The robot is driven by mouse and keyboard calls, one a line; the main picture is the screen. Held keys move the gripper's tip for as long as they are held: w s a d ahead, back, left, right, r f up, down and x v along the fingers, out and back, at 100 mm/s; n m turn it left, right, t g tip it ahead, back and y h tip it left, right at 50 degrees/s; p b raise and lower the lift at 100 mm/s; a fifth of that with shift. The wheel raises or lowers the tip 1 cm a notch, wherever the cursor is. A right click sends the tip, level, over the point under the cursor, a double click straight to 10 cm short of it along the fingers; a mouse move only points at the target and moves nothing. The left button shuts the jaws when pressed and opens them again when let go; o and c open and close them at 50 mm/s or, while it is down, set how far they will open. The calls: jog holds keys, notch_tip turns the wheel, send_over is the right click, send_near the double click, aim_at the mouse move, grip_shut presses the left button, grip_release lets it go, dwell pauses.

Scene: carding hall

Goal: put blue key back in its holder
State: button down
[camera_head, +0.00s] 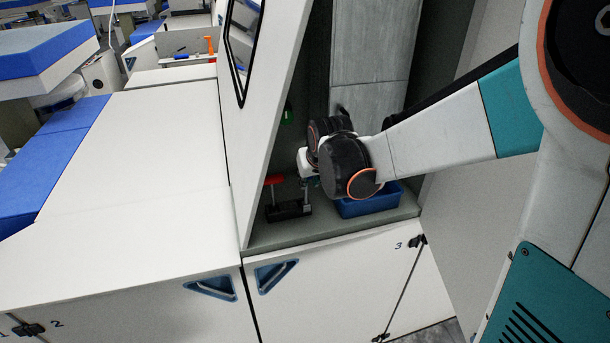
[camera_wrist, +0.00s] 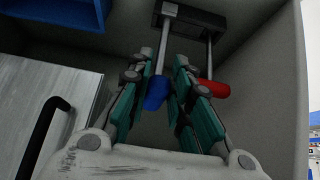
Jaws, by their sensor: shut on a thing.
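The key holder is a dark block (camera_head: 288,211) on the cabinet floor; it also shows at the top of the wrist view (camera_wrist: 195,19). A red-handled key (camera_head: 274,180) stands at its left end, with its red handle (camera_wrist: 212,88) right of my fingers in the wrist view. The blue key (camera_wrist: 157,92) has its handle between my teal fingers, and my gripper (camera_wrist: 168,82) is shut on it. Its grey shaft (camera_head: 306,195) runs down to the holder's right end. I cannot tell whether its tip is seated or in front of the block. My wrist hides the blue handle in the head view.
A blue bin (camera_head: 368,205) stands right of the holder, close beneath my wrist. A tall grey panel (camera_head: 371,65) rises behind; a black handle (camera_wrist: 40,135) shows in the wrist view. The white slanted cabinet wall (camera_head: 262,85) bounds the left. White covers (camera_head: 130,200) lie outside.

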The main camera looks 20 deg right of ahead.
jog(key=shift+w+f+b, duration=0.1)
jog(key=shift+w+b, duration=0.35)
jog(key=shift+w, duration=1.65)
jog(key=shift+s+f+b, duration=0.1)
jog(key=shift+f+b, duration=1.5)
jog(key=shift+f, duration=0.35)
jog(key=c, duration=1.4)
grip_release()
jog(key=shift+o, duration=0.2)
